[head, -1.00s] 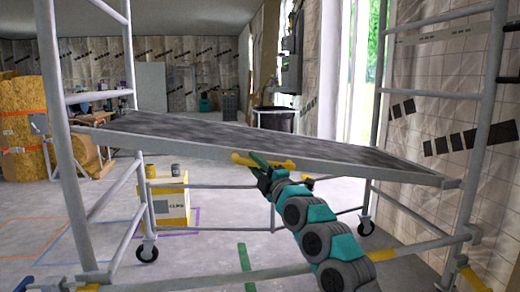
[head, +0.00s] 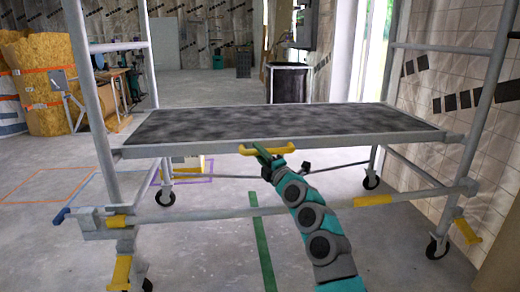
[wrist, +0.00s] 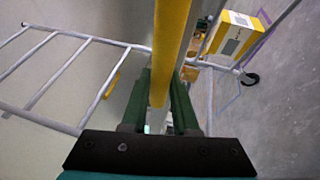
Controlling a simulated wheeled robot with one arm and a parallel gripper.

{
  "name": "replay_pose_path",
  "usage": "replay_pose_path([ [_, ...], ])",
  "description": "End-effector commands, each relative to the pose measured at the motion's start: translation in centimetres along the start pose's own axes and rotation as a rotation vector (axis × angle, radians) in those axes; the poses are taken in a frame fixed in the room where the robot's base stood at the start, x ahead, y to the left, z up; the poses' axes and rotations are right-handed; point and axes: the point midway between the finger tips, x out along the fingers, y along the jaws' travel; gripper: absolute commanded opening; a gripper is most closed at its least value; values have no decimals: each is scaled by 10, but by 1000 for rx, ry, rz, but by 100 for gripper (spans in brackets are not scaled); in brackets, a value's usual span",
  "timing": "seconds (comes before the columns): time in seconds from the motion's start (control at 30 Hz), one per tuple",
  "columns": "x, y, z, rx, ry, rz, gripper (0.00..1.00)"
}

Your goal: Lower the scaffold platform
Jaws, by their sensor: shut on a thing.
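The scaffold platform (head: 360,117) has a dark mottled deck in a grey frame. It hangs about level between the two end frames in the head view, above the lower front rail (head: 310,208). A yellow handle (head: 284,150) is on its front edge, near the middle. My gripper (head: 264,156) is at this handle from the front and below. In the wrist view the green fingers (wrist: 161,92) are shut on either side of the yellow handle (wrist: 172,45). The fingertips are partly hidden by the handle.
The scaffold's left post (head: 88,95) and right post (head: 485,105) flank the platform. Caster wheels (head: 437,246) stand on the floor. A yellow and white box (wrist: 232,35) is behind. A black bin (head: 288,84) stands further back. The tiled wall (head: 445,90) is close at right.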

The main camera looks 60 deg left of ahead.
Motion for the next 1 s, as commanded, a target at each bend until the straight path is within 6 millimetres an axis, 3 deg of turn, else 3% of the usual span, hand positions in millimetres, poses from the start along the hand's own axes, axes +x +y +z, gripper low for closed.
replay_pose_path([
  [0.03, 1, -13, -1, 1, 6, -19, 0],
  [0.43, 1, -24, 0, 0, 8, -33, 0],
  [0.47, 1, -24, 0, 0, 8, -33, 31],
  [0.7, 0, -20, 0, 0, 6, -27, 57],
  [1.0, 0, -15, 0, -1, 4, -20, 57],
])
